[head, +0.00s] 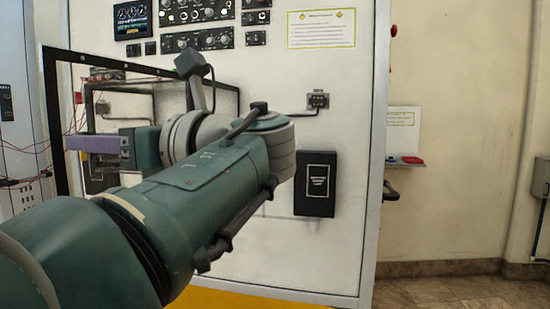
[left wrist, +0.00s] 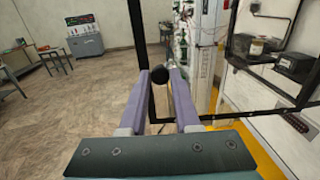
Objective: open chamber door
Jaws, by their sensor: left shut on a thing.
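The chamber door (head: 52,120) is a black-framed, see-through panel at the left of the white cabinet in the head view. It stands swung out from the cabinet, with its free edge at the left. In the left wrist view its frame (left wrist: 141,35) crosses beyond the fingers. My left gripper (head: 72,142) reaches across the door with its purple fingers pointing left. In the left wrist view its fingers (left wrist: 160,74) are shut on a round black door knob (left wrist: 158,76). The gripper and arm hide part of the door and the opening. My right gripper is out of view.
The white cabinet (head: 340,200) carries gauges and knobs above and a black box (head: 316,184) at right. Cylinders (left wrist: 205,55) stand beyond the door in the left wrist view. Open floor (left wrist: 60,115) lies to the left there, with a grey console (left wrist: 84,38) farther off.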

